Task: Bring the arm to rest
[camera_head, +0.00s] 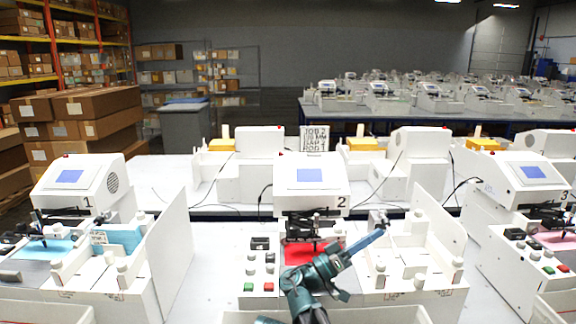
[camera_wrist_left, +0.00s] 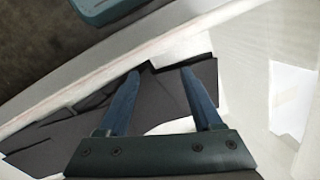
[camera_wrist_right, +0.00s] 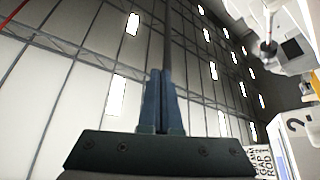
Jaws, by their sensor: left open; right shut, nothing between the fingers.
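My right gripper (camera_head: 366,243) is in the middle of the head view, in front of plotter 2 (camera_head: 311,176), its blue fingers pointing up and to the right. In the right wrist view its fingers (camera_wrist_right: 160,100) are together with nothing between them. That view looks up at the ceiling, with part of the plotter (camera_wrist_right: 285,40) at the upper right. My left gripper (camera_wrist_left: 160,95) is out of the head view. In the left wrist view its two fingers stand apart and empty, above a dark surface with white edges.
Plotter 2's red sheet (camera_head: 305,254) lies behind my right arm. Its buttons (camera_head: 259,270) are to the left. A white tray with posts (camera_head: 437,281) stands to the right of the gripper. Plotter 1 (camera_head: 80,183) and plotter 3 (camera_head: 524,180) stand at either side.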

